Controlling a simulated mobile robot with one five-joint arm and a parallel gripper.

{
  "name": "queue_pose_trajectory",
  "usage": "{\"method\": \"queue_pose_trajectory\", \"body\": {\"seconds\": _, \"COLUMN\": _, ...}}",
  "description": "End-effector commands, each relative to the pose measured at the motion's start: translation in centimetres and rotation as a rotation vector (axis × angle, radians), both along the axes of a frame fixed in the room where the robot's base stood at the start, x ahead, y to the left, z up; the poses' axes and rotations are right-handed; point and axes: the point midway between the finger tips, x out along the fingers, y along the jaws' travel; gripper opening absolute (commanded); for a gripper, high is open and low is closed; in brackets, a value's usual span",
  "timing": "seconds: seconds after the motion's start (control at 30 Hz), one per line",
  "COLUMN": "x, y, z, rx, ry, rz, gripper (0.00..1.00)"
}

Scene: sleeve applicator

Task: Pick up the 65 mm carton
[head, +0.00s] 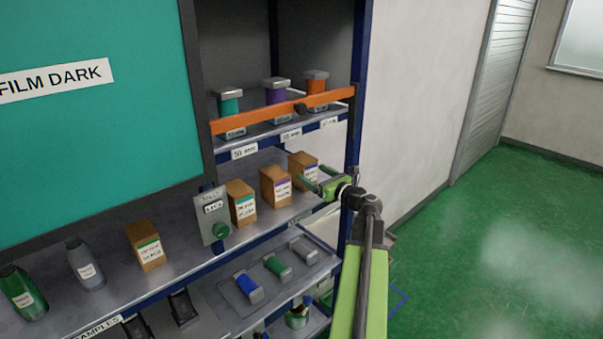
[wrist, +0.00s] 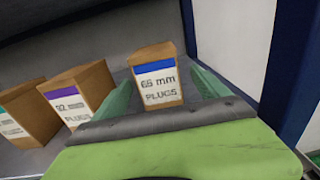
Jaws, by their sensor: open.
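The 65 mm carton (wrist: 157,80) is a small brown box with a blue band and a white label reading about "65 mm PLUGS". It stands upright on the middle shelf, and in the head view it is the rightmost carton (head: 303,162). My gripper (wrist: 160,88) is open, with one green finger on each side of the carton in the wrist view. I cannot tell whether either finger touches it. In the head view my gripper (head: 318,184) reaches in from the right and covers part of the carton.
A purple-banded carton (head: 275,187) stands close to the left, with a teal-banded carton (head: 241,202) beyond it. A blue shelf post (head: 354,130) is close on the right. An orange bar (head: 282,111) crosses the shelf above. A grey switch panel (head: 213,212) stands further left.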

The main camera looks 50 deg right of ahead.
Motion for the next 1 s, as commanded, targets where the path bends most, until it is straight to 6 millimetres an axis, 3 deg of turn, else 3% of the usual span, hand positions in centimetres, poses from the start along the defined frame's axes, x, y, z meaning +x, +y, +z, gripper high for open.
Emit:
{"method": "queue_pose_trajectory", "body": {"seconds": 0.27, "x": 1.1, "y": -0.1, "z": 0.0, "rx": 0.0, "ry": 0.0, "rz": 0.0, "gripper": 0.85}}
{"method": "queue_pose_trajectory", "body": {"seconds": 0.57, "x": 5.7, "y": -0.5, "z": -0.2, "rx": 0.0, "ry": 0.0, "rz": 0.002, "gripper": 0.85}}
{"method": "queue_pose_trajectory", "body": {"seconds": 0.77, "x": 5.9, "y": -0.4, "z": -0.2, "rx": 0.0, "ry": 0.0, "rz": 0.0, "gripper": 0.85}}
{"method": "queue_pose_trajectory", "body": {"seconds": 1.0, "x": 5.9, "y": -0.4, "z": -0.2, "rx": 0.0, "ry": 0.0, "rz": 0.001, "gripper": 0.56}}
